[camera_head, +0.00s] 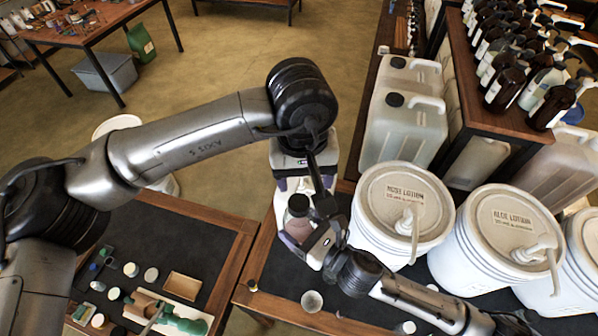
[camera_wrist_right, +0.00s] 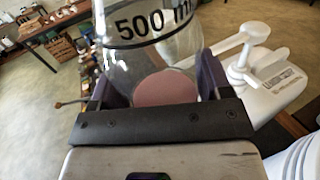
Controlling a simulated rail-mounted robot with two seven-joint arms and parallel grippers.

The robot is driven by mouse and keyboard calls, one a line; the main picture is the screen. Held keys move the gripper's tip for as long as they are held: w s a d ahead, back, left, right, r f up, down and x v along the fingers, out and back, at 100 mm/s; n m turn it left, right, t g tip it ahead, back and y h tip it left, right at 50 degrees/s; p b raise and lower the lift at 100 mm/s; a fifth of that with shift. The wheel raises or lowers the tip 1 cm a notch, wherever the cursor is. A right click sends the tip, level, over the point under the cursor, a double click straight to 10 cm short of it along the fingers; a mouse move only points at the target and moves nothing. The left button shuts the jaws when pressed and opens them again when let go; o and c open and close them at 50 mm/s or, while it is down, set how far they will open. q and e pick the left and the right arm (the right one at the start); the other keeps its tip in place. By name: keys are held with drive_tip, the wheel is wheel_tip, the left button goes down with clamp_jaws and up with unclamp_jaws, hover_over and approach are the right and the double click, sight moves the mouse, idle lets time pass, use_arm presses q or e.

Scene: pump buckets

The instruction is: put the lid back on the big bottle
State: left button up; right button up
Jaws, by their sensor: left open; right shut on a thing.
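My right gripper (camera_head: 312,240) is shut on a clear bottle with pinkish content (camera_head: 297,228), beside the white buckets. The right wrist view shows this bottle (camera_wrist_right: 150,50) between the purple finger pads, marked "500 ml", with a pink round patch low in it; its top is cut off there. In the head view a dark round piece (camera_head: 298,204) sits at the bottle's top; I cannot tell whether it is a lid. My left gripper (camera_head: 303,184) is open, just above and behind the bottle's top. Its fingers partly overlap the right arm's parts.
White lotion buckets with pumps (camera_head: 403,200) stand to the right, close to my right arm. Translucent canisters (camera_head: 405,125) stand behind them. A shelf of brown pump bottles (camera_head: 505,85) is at the upper right. A small cup (camera_head: 312,301) stands at the table's front.

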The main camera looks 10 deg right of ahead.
use_arm(q)
drive_tip(key=n, duration=0.4)
drive_tip(key=shift+r, duration=0.1)
drive_tip(key=n, duration=0.5)
drive_tip(key=shift+a+r+n, duration=0.1)
drive_tip(key=shift+n, duration=0.3)
drive_tip(key=n, duration=0.5)
drive_tip(key=shift+a+n, duration=0.1)
drive_tip(key=shift+n, duration=0.3)
drive_tip(key=n, duration=0.5)
drive_tip(key=shift+a+n, duration=0.1)
drive_tip(key=shift+n, duration=0.3)
drive_tip(key=n, duration=0.9)
drive_tip(key=shift+a+n+y, duration=0.1)
drive_tip(key=shift+n+y, duration=0.2)
drive_tip(key=shift+n, duration=0.1)
drive_tip(key=n, duration=0.9)
drive_tip(key=shift+n, duration=0.4)
